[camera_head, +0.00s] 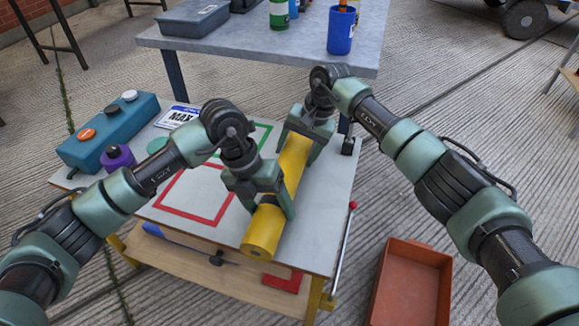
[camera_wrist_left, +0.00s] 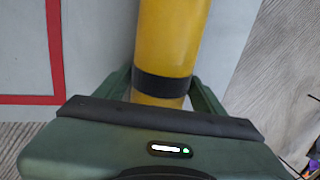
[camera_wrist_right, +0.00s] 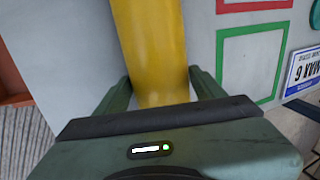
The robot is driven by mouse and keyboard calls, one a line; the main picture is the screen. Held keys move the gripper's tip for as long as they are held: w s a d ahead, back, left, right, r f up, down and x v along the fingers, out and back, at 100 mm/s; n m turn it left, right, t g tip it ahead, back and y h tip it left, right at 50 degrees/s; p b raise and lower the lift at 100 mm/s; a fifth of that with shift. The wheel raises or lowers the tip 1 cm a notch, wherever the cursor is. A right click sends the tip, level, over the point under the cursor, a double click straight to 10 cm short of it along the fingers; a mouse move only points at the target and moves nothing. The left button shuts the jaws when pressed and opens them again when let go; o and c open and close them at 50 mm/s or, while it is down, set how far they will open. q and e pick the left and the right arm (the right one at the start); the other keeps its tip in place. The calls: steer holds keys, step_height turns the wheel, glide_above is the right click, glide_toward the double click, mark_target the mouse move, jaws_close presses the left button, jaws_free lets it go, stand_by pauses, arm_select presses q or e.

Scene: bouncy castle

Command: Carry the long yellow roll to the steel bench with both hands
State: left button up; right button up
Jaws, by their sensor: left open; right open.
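The long yellow roll (camera_head: 293,172) lies along the right side of a low white-topped table, its near end close to the front edge. A dark band on it shows in the left wrist view (camera_wrist_left: 164,88). My left gripper (camera_head: 271,207) is open, with its fingers on either side of the roll near its front end. My right gripper (camera_head: 305,150) is open, with its fingers on either side of the roll towards its far end. The roll also shows in the right wrist view (camera_wrist_right: 153,50). The steel bench (camera_head: 270,42) stands behind the low table.
The steel bench holds a blue cup (camera_head: 341,30), a green can (camera_head: 280,14) and a grey box (camera_head: 196,17). A red-orange bin (camera_head: 411,285) stands on the floor at right.

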arm_select(q)
steer(key=shift+f, duration=0.15)
arm_select(e)
steer(key=shift+f, duration=0.1)
arm_select(q)
jaws_close()
arm_select(e)
jaws_close()
